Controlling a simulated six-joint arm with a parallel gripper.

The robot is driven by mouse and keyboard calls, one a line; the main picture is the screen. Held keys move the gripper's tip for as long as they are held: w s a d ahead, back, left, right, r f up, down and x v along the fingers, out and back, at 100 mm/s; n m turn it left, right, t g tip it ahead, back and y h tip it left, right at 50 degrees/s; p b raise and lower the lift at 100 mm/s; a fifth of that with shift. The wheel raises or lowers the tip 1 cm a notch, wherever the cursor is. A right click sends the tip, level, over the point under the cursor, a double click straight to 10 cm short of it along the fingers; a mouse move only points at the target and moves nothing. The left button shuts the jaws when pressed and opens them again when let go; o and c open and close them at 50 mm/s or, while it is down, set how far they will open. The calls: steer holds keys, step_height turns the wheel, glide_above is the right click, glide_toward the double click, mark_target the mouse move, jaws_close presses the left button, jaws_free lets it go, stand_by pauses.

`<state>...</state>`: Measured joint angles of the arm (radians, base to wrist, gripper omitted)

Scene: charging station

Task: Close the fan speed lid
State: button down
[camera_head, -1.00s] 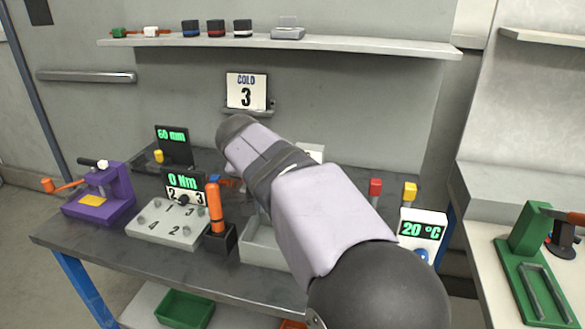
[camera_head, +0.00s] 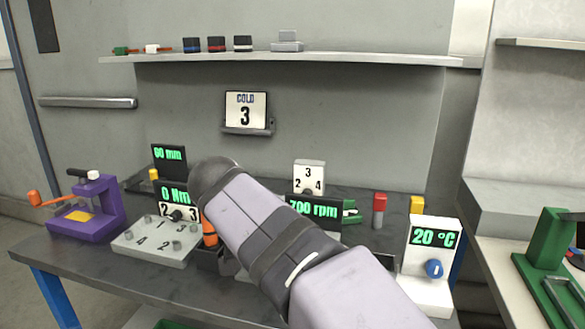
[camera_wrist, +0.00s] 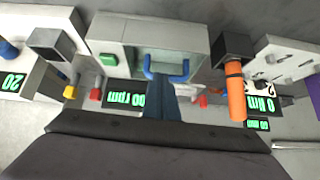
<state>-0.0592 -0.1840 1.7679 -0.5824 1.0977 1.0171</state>
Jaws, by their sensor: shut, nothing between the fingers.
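The fan speed display (camera_head: 313,207) reads 700 rpm, right of my arm in the head view. It also shows inverted in the wrist view (camera_wrist: 125,94). A grey box (camera_wrist: 200,42) with a hollow front stands beside it in the wrist view. A blue U-shaped piece (camera_wrist: 166,80) overlaps its edge; it looks like a handle. My gripper (camera_wrist: 168,88) shows as a narrow dark blue-grey shape reaching up to the blue piece, shut and empty. Whether they touch, and the lid's exact angle, I cannot tell. In the head view my arm hides the box and the fingertips.
An orange-handled tool in a dark holder (camera_wrist: 231,47) stands close beside the box. The 0 Nm station (camera_head: 178,200) is left of my arm. The 20 °C station (camera_head: 432,250), red block (camera_head: 379,208) and yellow block (camera_head: 417,204) are to the right. A shelf (camera_head: 340,59) runs above.

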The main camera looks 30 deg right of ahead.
steer(key=shift+s+a+f+g, duration=0.1)
steer(key=shift+s+f+g, duration=0.05)
steer(key=shift+f, duration=0.35)
steer(key=shift+s+f+g, duration=0.15)
steer(key=shift+f, duration=0.3)
step_height(320, 180, up, 6)
steer(key=p, duration=0.4)
steer(key=s+a+f+b, duration=0.2)
steer(key=s+a+b, duration=0.4)
steer(key=b, duration=0.3)
steer(key=shift+a, duration=0.2)
